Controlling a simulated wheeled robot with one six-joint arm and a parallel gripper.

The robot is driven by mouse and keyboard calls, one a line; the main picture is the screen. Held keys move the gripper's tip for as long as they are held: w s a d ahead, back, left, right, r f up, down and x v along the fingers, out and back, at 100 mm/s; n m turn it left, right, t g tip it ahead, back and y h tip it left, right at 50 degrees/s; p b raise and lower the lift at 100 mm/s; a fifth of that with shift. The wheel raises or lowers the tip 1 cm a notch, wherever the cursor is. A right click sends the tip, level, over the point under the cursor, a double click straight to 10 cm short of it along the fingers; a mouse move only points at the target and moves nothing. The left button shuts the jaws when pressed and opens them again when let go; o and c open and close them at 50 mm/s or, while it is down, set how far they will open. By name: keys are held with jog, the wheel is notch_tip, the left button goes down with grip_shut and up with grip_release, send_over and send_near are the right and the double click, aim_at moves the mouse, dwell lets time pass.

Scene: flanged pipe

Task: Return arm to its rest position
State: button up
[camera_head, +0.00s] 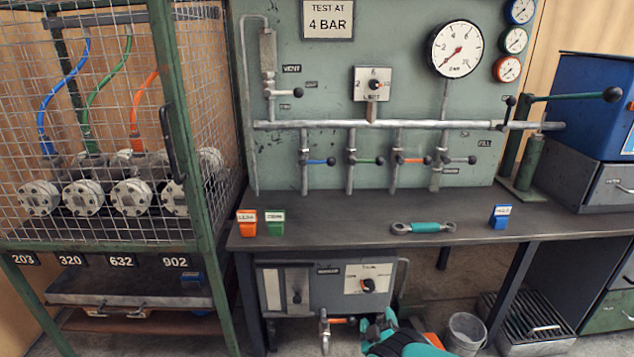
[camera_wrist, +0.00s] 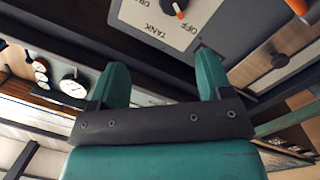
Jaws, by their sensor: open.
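My gripper (camera_head: 380,324) is low at the front of the bench, just right of and below the grey control box (camera_head: 327,290) under the bench top. My teal arm enters from the bottom edge. In the wrist view my gripper (camera_wrist: 160,72) has its two teal fingers spread apart with nothing between them. A selector plate (camera_wrist: 158,22) marked TANK and OFF, with an orange-marked knob, lies beyond the fingertips there. The same plate (camera_head: 368,279) shows in the head view above my gripper. I cannot tell the exact distance between them.
An orange-handled drain valve (camera_head: 327,328) hangs left of my gripper. A bucket (camera_head: 465,333) and a floor grate (camera_head: 530,322) are to the right. The bench top (camera_head: 350,236) holds tags and a teal wrench (camera_head: 422,228). A mesh cage (camera_head: 110,130) stands left.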

jog(key=w+r+m+g+h, duration=0.3)
jog(key=w+r+m+g, duration=0.15)
jog(key=w+r, duration=0.4)
notch_tip(320, 180, up, 14)
jog(key=s+a+m+g+y, duration=0.1)
jog(key=s+m+g+y, duration=0.1)
jog(key=s+g, duration=0.15)
jog(key=s+a+r+n+g+y, duration=0.25)
jog(key=s+r+g+y, duration=0.2)
jog(key=s+r, duration=1.25)
jog(key=s+r+n+g+y, duration=0.1)
jog(key=s+r+n+g, duration=0.15)
jog(key=s, duration=0.85)
jog(key=s+r+n+g+y, duration=0.2)
jog(key=s+r, duration=0.2)
jog(key=s, duration=0.8)
notch_tip(320, 180, up, 19)
jog(key=p, duration=1.9)
jog(key=shift+s+a+r, duration=0.15)
jog(key=shift+s+a, duration=0.05)
jog(key=shift+s, duration=0.05)
jog(key=shift+h, duration=0.25)
